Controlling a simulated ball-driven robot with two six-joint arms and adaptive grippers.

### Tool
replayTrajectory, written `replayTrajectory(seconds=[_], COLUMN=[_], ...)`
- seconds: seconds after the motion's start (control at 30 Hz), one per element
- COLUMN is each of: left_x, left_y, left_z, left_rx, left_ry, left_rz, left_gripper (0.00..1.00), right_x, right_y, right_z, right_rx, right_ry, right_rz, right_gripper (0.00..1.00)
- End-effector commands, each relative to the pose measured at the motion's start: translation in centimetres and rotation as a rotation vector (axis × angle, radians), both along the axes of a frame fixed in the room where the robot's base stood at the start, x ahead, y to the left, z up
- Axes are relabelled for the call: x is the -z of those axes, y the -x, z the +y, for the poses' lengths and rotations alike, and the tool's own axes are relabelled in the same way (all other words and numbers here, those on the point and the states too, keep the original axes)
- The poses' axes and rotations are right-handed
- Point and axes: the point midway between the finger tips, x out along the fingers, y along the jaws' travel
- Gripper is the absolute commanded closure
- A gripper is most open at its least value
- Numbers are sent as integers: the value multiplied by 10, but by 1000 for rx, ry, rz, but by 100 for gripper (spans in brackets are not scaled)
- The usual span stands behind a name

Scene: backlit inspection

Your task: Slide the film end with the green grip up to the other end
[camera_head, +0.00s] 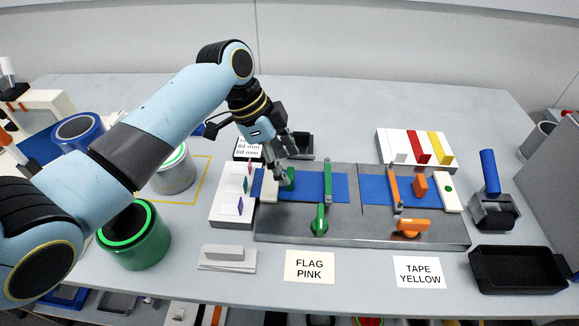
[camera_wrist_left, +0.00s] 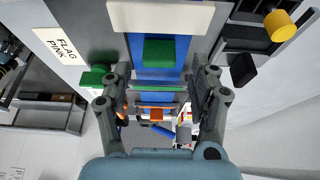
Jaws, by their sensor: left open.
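My left gripper (camera_head: 281,170) is open, just above and beside the green grip (camera_head: 289,179) at the left of the metal plate (camera_head: 345,231). In the left wrist view, the green grip (camera_wrist_left: 166,52) stands beyond my open fingers (camera_wrist_left: 162,80), with nothing between them. The left blue film end (camera_head: 313,185) carries the green grip and passes under a green bar (camera_head: 327,184). The other blue film end (camera_head: 374,189) lies to the right, across a narrow gap, with an orange bar (camera_head: 393,188) and an orange grip (camera_head: 420,186). My right gripper is out of view.
A green lever (camera_head: 319,221) and an orange lever (camera_head: 410,228) sit along the plate's front. Cards read FLAG PINK (camera_head: 309,267) and TAPE YELLOW (camera_head: 418,272). A black tray (camera_head: 517,270) and tape dispenser (camera_head: 493,208) stand right. Colored strips lie on a white holder (camera_head: 412,147) behind.

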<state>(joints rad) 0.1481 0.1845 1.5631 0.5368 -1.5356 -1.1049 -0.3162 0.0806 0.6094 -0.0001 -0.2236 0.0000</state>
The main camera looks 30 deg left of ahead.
Motion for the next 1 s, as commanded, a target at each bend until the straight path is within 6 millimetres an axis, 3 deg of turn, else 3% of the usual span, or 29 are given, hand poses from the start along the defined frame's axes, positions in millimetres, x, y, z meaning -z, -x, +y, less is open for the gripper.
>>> replayTrajectory(seconds=[0.2,0.53,0.9,1.0], left_x=[24,28,28,28], left_y=[-4,-5,-5,-5], left_z=[-9,-11,-10,-11], left_rx=[-1,-1,-1,-1], left_ry=[1,0,0,0], left_rz=[1,0,0,0], left_gripper=[38,38,86,94], right_x=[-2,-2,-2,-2], right_y=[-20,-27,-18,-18], right_z=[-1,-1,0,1], right_rx=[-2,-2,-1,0], right_ry=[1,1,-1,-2], right_rz=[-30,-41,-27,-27], right_gripper=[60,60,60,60])
